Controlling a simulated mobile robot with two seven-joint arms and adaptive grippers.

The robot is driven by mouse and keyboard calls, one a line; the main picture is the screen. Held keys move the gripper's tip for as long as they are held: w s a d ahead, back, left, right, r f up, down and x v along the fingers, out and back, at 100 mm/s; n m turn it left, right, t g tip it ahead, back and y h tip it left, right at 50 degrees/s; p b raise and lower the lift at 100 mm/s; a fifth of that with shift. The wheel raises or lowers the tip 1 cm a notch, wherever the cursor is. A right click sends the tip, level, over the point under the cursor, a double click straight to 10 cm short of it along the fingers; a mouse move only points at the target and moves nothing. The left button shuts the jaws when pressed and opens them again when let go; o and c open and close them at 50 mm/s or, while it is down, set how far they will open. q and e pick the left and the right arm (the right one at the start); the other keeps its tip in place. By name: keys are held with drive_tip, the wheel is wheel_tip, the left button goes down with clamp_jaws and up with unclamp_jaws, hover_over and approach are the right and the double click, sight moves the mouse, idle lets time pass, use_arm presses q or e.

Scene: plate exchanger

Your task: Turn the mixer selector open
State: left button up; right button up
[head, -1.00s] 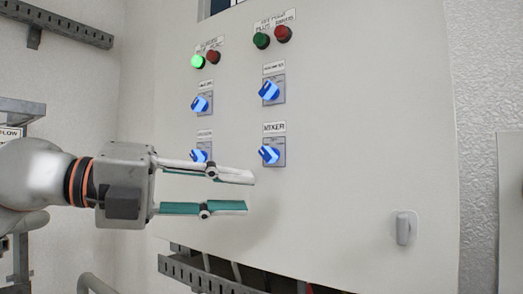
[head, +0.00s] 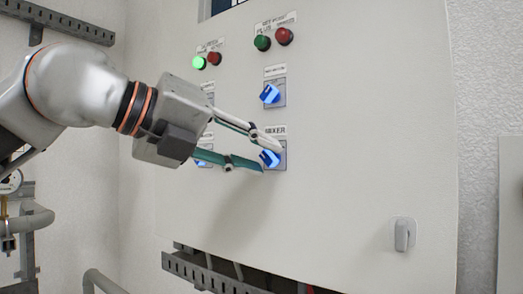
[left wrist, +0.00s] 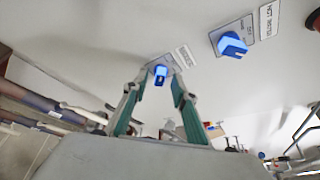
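The mixer selector (head: 269,159) is a blue knob on a grey plate under the "MIXER" label, low in the right column of the cabinet panel. My left gripper (head: 272,156) is open, with one finger above the knob and the other below it. In the left wrist view the mixer selector (left wrist: 160,76) shows between the two fingertips of the left gripper (left wrist: 157,88). I see a gap between fingers and knob there, and cannot tell whether either finger touches it. My right gripper is in neither view.
Another blue selector (head: 270,94) sits just above the mixer one. The left column's selectors are partly hidden behind my gripper. A green lamp (head: 199,62) is lit. A grey latch (head: 404,234) is at lower right. A cable tray (head: 205,273) runs below the cabinet.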

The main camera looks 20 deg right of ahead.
use_arm(q)
drive_tip(key=shift+w+d+f, duration=0.2)
drive_tip(key=shift+w+d, duration=0.05)
drive_tip(key=shift+d, duration=0.3)
clamp_jaws()
